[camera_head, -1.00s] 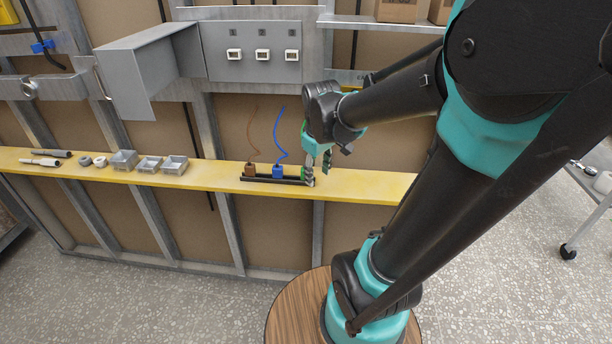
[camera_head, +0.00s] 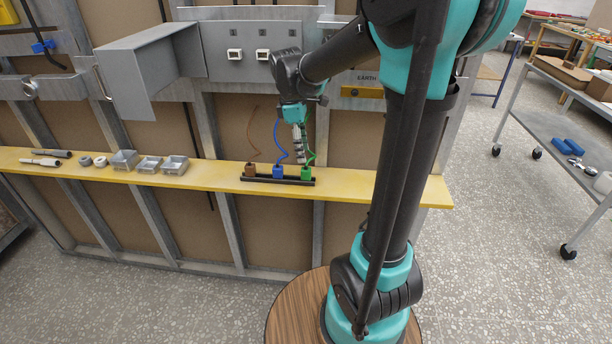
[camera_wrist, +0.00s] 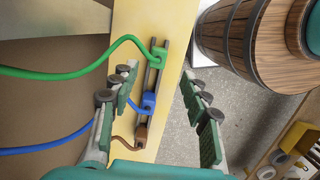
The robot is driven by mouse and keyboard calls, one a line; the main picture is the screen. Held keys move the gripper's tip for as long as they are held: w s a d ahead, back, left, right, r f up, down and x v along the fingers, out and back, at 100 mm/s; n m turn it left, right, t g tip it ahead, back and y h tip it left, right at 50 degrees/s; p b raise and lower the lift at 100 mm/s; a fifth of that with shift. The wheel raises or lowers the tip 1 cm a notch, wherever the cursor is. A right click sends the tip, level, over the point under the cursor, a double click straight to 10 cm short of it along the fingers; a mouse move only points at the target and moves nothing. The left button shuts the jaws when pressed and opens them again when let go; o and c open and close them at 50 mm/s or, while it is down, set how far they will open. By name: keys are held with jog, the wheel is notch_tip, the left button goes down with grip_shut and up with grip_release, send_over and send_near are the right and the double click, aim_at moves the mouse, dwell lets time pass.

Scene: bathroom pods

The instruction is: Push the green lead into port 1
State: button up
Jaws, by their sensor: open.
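The green lead's plug (camera_head: 306,173) stands at the right end of a black rack, its green cable rising behind my gripper. In the wrist view the green plug (camera_wrist: 159,53) is at the far end of the rack, with the cable running left. My gripper (camera_head: 299,160) hangs above the rack, fingers pointing down. In the wrist view its open, empty fingers (camera_wrist: 160,72) are spread on both sides of the row of plugs. Two white ports, one at left (camera_head: 235,54) and one in the middle (camera_head: 262,55), show on the grey panel (camera_head: 248,72); my arm hides the third. Their labels are too small to read.
The blue plug (camera_head: 278,171) and brown plug (camera_head: 250,170) share the black rack (camera_head: 262,180) on the yellow shelf (camera_head: 380,187). Grey boxes (camera_head: 149,164) stand farther left. A grey open cover (camera_head: 140,75) juts out left of the panel. The shelf right of the rack is clear.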

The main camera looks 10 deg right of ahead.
aim_at(306, 169)
jog(key=shift+d+f, duration=0.2)
jog(key=shift+f, duration=1.15)
jog(key=shift+d+f, duration=0.15)
jog(key=shift+f, duration=1.2)
jog(key=shift+d+f, duration=0.2)
jog(key=shift+f, duration=1.15)
jog(key=shift+c, duration=0.6)
grip_shut()
